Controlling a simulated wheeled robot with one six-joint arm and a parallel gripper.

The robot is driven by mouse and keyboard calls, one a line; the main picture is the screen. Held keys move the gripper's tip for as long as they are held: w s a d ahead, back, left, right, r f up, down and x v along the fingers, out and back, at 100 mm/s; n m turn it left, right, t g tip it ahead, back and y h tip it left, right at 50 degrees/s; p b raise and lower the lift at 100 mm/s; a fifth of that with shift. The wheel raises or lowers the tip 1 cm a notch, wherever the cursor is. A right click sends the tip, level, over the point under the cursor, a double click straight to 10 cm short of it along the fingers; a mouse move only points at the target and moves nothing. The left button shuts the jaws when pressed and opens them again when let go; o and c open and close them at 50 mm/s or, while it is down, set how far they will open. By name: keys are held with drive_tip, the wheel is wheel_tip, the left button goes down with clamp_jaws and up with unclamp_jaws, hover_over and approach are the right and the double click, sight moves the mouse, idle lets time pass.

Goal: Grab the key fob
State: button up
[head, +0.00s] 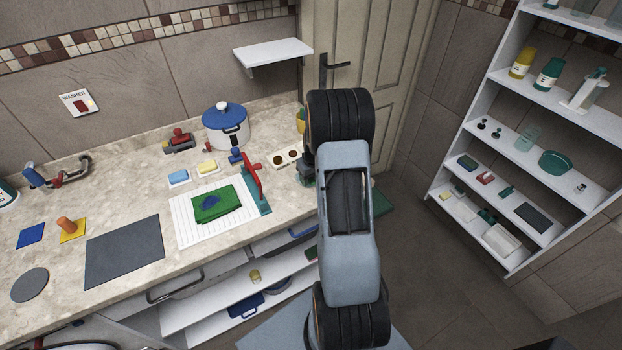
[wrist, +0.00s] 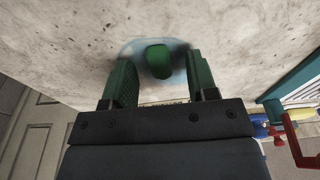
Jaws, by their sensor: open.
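A rounded dark green object (wrist: 158,62), which looks like the key fob, sits on a pale bluish round piece (wrist: 178,76) on the counter in the wrist view. My gripper (wrist: 160,58) is open, with one green finger on each side of the green object. Gaps show between both fingers and it, so they look apart from it. In the head view my arm hides this spot, and only a dark green bit of my gripper (head: 306,172) shows at the arm's left edge.
A white holder with two holes (head: 285,158) and a blue-lidded pot (head: 226,125) are nearby. A white shelf (head: 275,52) overhangs the counter's back.

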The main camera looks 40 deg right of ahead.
drive_tip(key=shift+f, duration=0.2)
drive_tip(key=shift+c, duration=0.4)
clamp_jaws()
drive_tip(key=shift+r, duration=0.15)
